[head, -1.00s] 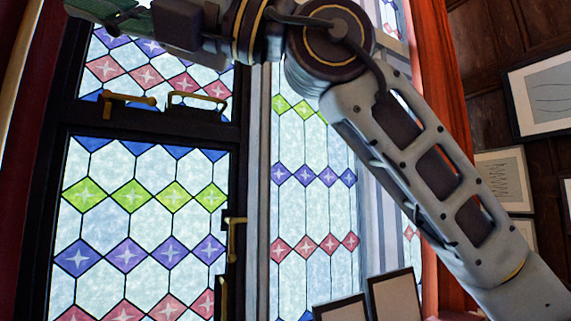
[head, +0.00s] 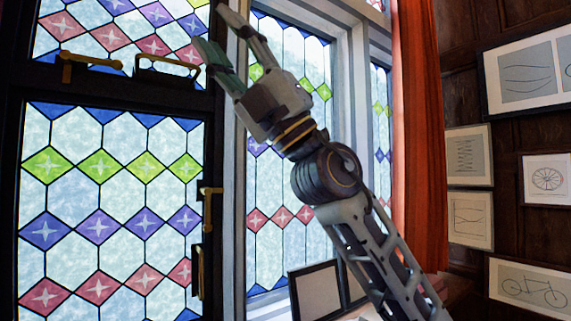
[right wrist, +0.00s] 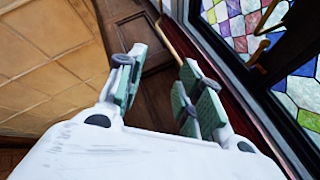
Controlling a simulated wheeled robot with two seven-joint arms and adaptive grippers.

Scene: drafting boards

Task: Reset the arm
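My right gripper (head: 211,27) is raised in front of the stained-glass windows in the head view, pointing up and to the left. Its two green-padded fingers are spread apart with nothing between them. The right wrist view also shows the gripper (right wrist: 162,62) open and empty, with brown wood panelling beyond it. My right arm rises from the lower right of the head view, its elbow joint in front of the window. My left gripper is in neither view.
A dark-framed stained-glass door (head: 110,205) with brass handles stands at left. A stained-glass window (head: 270,215) is behind my arm. A red curtain (head: 420,130) hangs right of it. Framed drawings (head: 530,75) hang on the wood wall. Empty-looking frames (head: 317,292) stand below.

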